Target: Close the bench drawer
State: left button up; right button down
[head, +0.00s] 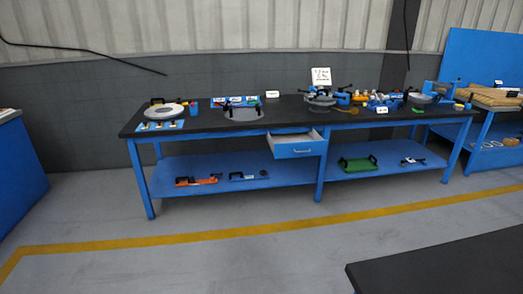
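The bench (230,134) is long, with a black top and blue legs, and stands against the far wall. Its drawer (299,149) has a blue front with a light handle and hangs under the middle of the top. The drawer is pulled out, and its pale inside shows from above. Neither of my grippers is in the head view, and nothing touches the drawer front.
Parts and tools crowd the bench top; a green tray (358,164) and tools lie on its lower shelf (270,178). Open grey floor with a yellow line (230,233) lies before the bench. A dark tabletop (450,270) is near right, a blue cabinet (18,165) left.

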aim_at(283, 145)
jog(key=i+j+u, duration=0.2)
jog(key=i, duration=0.6)
jog(key=i+j+u, duration=0.2)
jog(key=i, duration=0.65)
